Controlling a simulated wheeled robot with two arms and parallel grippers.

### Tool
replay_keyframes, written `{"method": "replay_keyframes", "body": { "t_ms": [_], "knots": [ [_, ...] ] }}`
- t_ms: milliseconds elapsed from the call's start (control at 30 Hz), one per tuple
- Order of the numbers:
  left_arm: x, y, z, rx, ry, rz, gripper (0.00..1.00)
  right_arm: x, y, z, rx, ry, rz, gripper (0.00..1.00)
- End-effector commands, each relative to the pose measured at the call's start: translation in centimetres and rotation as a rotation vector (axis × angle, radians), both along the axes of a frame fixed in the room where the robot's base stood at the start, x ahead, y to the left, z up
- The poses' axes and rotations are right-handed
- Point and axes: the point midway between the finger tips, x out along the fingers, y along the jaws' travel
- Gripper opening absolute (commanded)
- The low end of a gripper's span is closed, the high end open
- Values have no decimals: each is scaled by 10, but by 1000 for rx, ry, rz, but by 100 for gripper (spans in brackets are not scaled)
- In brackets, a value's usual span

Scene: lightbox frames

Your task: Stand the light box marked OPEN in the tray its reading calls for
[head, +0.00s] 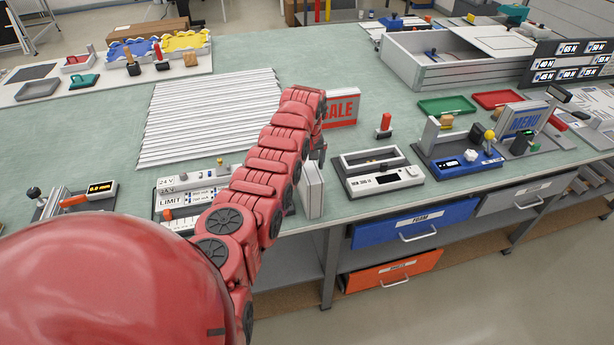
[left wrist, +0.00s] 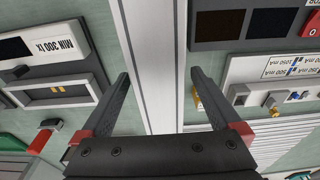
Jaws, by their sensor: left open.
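A white-and-grey upright box (head: 311,190) stands near the table's front edge, partly behind my left arm in the head view. I cannot read any marking on it. It also shows in the left wrist view (left wrist: 152,40), running between the fingers. My left gripper (left wrist: 160,75) is open, one finger on each side of the box; I cannot tell whether they touch it. In the head view this gripper is mostly hidden behind my red arm. A green tray (head: 447,106) and a red tray (head: 497,100) lie at right. My right gripper is out of view.
A meter marked MIN 300 lx (head: 378,176) stands right of the box. A 24 V LIMIT supply unit (head: 186,200) is left. A red SALE light box (head: 341,109) stands behind; a MENU light box (head: 526,122) is right. A white ribbed panel (head: 205,118) lies flat.

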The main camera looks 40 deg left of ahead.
Motion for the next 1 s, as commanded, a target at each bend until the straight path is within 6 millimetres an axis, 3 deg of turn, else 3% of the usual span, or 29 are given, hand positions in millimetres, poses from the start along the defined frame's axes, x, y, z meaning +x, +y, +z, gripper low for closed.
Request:
{"method": "replay_keyframes", "body": {
  "t_ms": [133, 667, 1000],
  "knots": [
    [0, 0, 0, 0, 0, 0, 96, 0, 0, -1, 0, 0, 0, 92],
    [0, 0, 0, -1, 1, 0, 0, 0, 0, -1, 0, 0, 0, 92],
    [0, 0, 1, -1, 1, 0, 0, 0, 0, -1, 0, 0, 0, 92]
  ]
}}
